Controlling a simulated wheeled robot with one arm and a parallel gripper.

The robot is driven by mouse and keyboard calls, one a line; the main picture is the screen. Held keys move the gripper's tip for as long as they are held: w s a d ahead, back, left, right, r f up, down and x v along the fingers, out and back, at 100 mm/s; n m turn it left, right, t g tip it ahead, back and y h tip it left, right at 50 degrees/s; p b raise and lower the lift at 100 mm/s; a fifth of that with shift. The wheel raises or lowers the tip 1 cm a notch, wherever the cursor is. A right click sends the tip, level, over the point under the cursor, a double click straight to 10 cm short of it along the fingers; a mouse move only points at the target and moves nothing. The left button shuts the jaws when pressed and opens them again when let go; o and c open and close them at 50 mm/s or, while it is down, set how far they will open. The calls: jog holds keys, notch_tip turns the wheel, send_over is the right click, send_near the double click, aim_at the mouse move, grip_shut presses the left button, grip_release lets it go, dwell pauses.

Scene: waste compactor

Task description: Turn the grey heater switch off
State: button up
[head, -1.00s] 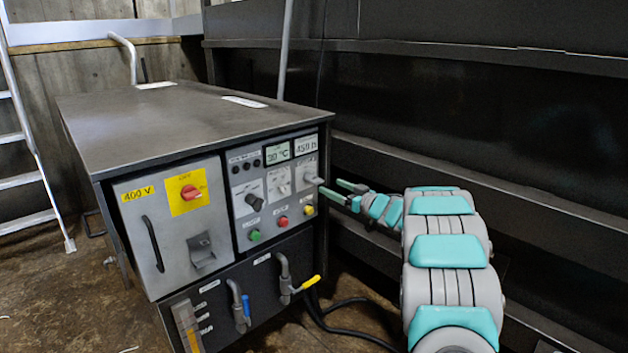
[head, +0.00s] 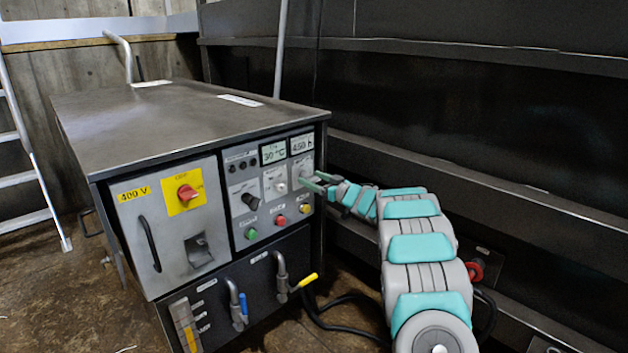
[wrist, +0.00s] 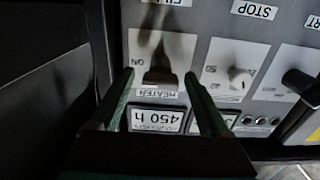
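The grey heater switch (wrist: 159,68) shows in the wrist view, upside down, on a pale plate with the labels HEATER and ON. In the head view its plate (head: 303,164) is at the upper right of the control panel, partly behind my gripper. My gripper (head: 314,181) is at the panel's right edge. In the wrist view my gripper (wrist: 158,78) is open, with one green finger on each side of the switch. I cannot tell whether a finger touches it. A shadow falls over the switch, so its exact tilt is unclear.
Beside the heater plate is another small switch (wrist: 238,78), then a dark knob (wrist: 297,82). The 450 h display (wrist: 157,120) adjoins the heater label. Push buttons (head: 278,220) lie lower on the panel. A dark wall (head: 470,120) runs along the right.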

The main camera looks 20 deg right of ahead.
grip_shut()
dwell(0.4)
jog(key=shift+n, duration=0.3)
jog(key=n+b, duration=0.2)
jog(key=n, duration=0.1)
jog(key=shift+a+f, duration=0.1)
jog(key=n+b, duration=0.3)
jog(key=n, duration=0.2)
jog(key=shift+f+b, duration=0.15)
jog(key=shift+b, duration=0.2)
jog(key=n+b, duration=0.5)
jog(key=n, duration=0.1)
jog(key=shift+s+a+f, duration=0.1)
jog(key=shift+a+n+b, duration=0.1)
jog(key=shift+n+b, duration=1.25)
jog(key=shift+n, duration=0.25)
